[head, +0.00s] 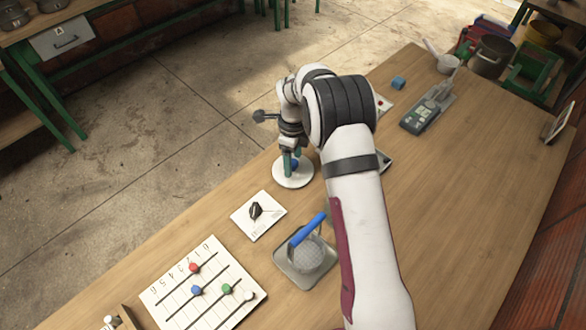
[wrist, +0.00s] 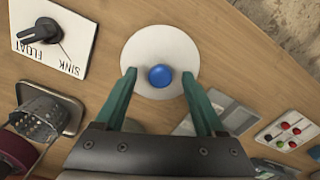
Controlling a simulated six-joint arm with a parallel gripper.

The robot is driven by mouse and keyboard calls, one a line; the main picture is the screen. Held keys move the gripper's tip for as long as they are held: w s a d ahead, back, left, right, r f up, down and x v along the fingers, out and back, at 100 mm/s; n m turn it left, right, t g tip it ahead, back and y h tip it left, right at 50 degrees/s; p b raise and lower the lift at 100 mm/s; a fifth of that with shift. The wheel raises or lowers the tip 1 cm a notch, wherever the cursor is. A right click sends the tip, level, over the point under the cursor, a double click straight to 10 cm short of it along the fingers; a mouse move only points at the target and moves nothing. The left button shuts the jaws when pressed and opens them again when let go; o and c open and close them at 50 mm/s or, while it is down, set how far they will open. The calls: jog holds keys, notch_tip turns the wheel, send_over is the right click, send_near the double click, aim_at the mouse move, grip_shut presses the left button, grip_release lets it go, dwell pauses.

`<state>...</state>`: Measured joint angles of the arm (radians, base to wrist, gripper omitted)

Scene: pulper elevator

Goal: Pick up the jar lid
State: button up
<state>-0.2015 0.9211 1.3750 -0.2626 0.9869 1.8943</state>
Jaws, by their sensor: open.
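A flat white disc with a round blue knob in its middle, which looks like the jar lid (head: 283,178), lies on the wooden table near its far left edge. It also shows in the wrist view (wrist: 178,45), where disc and knob are plainly seen. My gripper (wrist: 158,75) is open, with one green finger on each side of the blue knob and a gap to both. In the head view my gripper (head: 291,158) points down over the disc and partly hides the knob. I cannot tell how far the fingertips are above the disc.
A FLOAT/SINK card with a black pointer (wrist: 80,20) lies beside the disc. A metal tray with a blue-handled strainer (head: 308,252) and a numbered board with coloured knobs (head: 205,287) lie nearer. A grey scale-like device (head: 428,108) and pots (head: 490,57) stand farther right.

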grip_shut()
dwell(0.4)
